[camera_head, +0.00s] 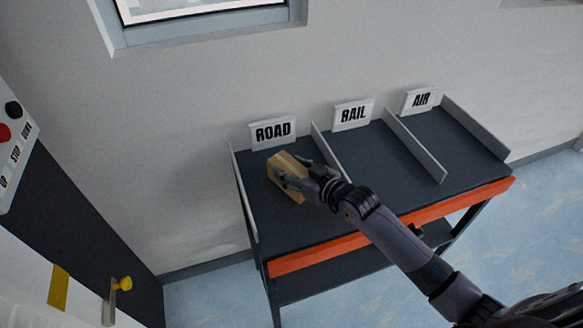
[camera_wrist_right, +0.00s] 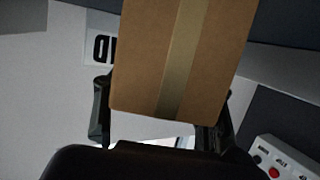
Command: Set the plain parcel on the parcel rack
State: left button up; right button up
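The plain parcel (camera_head: 287,162) is a small brown box in the lane under the ROAD sign, on or just above the dark deck of the parcel rack (camera_head: 293,232). I cannot tell whether its underside touches the deck. My right gripper (camera_head: 291,172) reaches in from the lower right, with its fingers on either side of the parcel. In the right wrist view the parcel (camera_wrist_right: 185,55), with a strip of tape down it, sits between the two fingers (camera_wrist_right: 160,118), which look closed on its sides. My left gripper is out of view.
Grey dividers (camera_head: 415,148) split the rack into lanes marked ROAD (camera_head: 272,133), RAIL (camera_head: 353,115) and AIR (camera_head: 420,100). The RAIL and AIR lanes look empty. An orange strip (camera_head: 318,252) runs along the front edge. A button panel (camera_head: 14,140) stands at the left.

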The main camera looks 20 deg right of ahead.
jog(key=o, duration=0.4)
jog(key=shift+r, duration=0.15)
jog(key=v, duration=1.2)
jog(key=shift+s, duration=0.1)
